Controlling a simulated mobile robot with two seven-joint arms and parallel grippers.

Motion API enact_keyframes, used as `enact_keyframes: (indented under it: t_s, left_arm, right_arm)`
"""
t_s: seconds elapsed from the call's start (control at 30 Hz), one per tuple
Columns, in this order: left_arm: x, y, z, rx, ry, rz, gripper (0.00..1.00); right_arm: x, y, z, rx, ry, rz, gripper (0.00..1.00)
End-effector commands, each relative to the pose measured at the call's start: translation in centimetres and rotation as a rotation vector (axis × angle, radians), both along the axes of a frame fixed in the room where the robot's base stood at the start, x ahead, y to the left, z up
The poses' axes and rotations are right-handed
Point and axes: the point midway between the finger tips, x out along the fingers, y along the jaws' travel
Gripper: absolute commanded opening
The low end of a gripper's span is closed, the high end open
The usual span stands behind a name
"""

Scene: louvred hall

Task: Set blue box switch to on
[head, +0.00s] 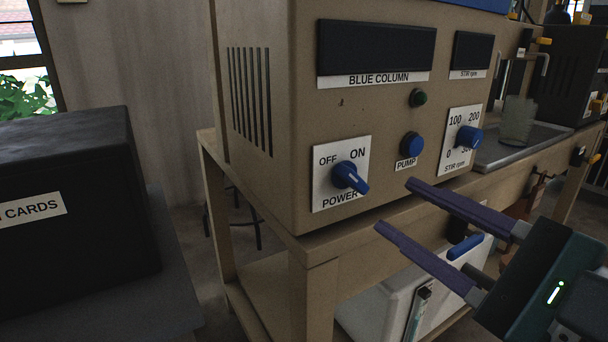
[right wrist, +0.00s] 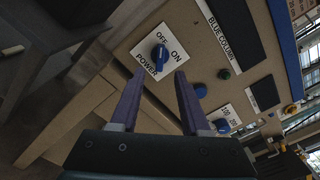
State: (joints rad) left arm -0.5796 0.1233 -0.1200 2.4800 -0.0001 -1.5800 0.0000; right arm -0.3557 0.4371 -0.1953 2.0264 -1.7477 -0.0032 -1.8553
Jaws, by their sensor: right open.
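The blue box switch is a blue rotary knob (head: 348,177) on a white plate marked OFF, ON and POWER, on the front of the beige BLUE COLUMN box (head: 385,115). The knob also shows in the right wrist view (right wrist: 160,57), where its long handle lines up with the OFF side. My right gripper (head: 395,205) is open and empty, to the right of the knob and slightly below it, apart from it. In the right wrist view its purple fingers (right wrist: 158,82) point toward the plate, with the knob beyond their tips. My left gripper is out of view.
A blue PUMP button (head: 411,144), a green lamp (head: 418,98) and a blue STIR dial (head: 469,136) sit right of the switch. The box stands on a beige bench (head: 300,246). A black case (head: 70,200) stands at left. Space before the switch plate looks clear.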

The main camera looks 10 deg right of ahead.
Motion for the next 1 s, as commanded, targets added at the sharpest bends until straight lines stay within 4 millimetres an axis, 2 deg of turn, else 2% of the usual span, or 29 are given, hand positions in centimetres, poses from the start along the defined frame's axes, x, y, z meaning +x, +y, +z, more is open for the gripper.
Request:
enact_keyframes:
  t_s: [0.2, 0.47, 0.97, 1.0]
  left_arm:
    - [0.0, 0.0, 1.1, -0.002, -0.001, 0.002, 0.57]
    - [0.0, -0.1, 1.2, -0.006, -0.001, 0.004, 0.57]
    - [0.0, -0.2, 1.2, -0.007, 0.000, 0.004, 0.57]
    - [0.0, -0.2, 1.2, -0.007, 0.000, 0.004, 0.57]
  right_arm:
    - [3.0, 1.1, 0.3, 0.003, -0.003, -0.001, 0.46]
    - [6.4, 2.4, 0.1, 0.005, -0.001, 0.000, 0.46]
    - [7.0, 2.6, 0.0, 0.003, 0.000, -0.001, 0.46]
    - [7.0, 2.6, 0.0, 0.003, 0.000, -0.001, 0.44]
